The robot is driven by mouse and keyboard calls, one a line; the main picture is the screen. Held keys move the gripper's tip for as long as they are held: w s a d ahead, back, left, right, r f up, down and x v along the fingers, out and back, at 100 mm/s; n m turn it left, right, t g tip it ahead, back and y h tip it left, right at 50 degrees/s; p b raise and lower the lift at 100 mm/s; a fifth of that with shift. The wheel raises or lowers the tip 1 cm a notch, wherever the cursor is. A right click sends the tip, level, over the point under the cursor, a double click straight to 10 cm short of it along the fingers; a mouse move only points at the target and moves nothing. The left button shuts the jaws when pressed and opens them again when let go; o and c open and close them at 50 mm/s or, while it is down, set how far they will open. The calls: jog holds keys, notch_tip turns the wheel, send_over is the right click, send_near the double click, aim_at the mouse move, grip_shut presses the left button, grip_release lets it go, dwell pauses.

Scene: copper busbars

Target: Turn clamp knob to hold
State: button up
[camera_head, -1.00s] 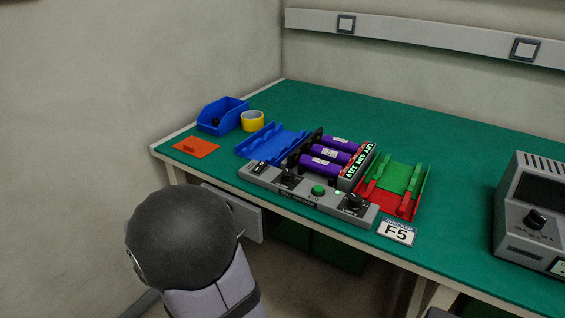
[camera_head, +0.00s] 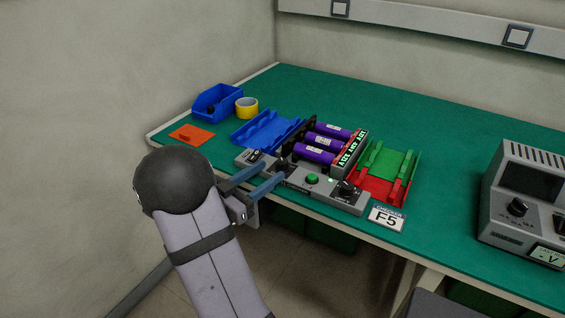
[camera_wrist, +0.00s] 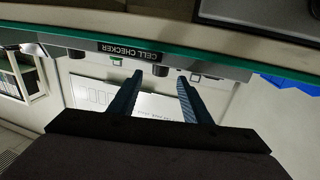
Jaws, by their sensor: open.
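The grey cell checker (camera_head: 328,197) sits at the bench's front edge with three purple cells (camera_head: 316,155) lying in it. It has a dark knob (camera_head: 285,166) at its left, a green button (camera_head: 312,179) in the middle and another dark knob (camera_head: 347,188) at its right. I cannot tell from a label which is the clamp knob. My gripper (camera_head: 272,172) is open, its blue fingers reaching toward the left knob; contact cannot be told. In the wrist view my gripper (camera_wrist: 158,82) is empty, and the checker's name label (camera_wrist: 130,50) shows beyond the fingers.
A blue cradle (camera_head: 265,131) stands left of the cells, and a green and red cradle (camera_head: 385,172) right. An orange plate (camera_head: 191,134), blue bin (camera_head: 217,102) and yellow tape roll (camera_head: 246,107) lie at the left. A grey meter (camera_head: 525,205) stands right. The back bench is clear.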

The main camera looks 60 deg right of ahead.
aim_at(278, 165)
jog(key=shift+s+d, duration=0.25)
jog(key=shift+d, duration=0.85)
jog(key=shift+s+d, duration=0.2)
jog(key=shift+d, duration=0.95)
jog(key=shift+s+d, duration=0.25)
jog(key=shift+d, duration=0.85)
jog(key=c, duration=1)
jog(key=shift+c, duration=0.2)
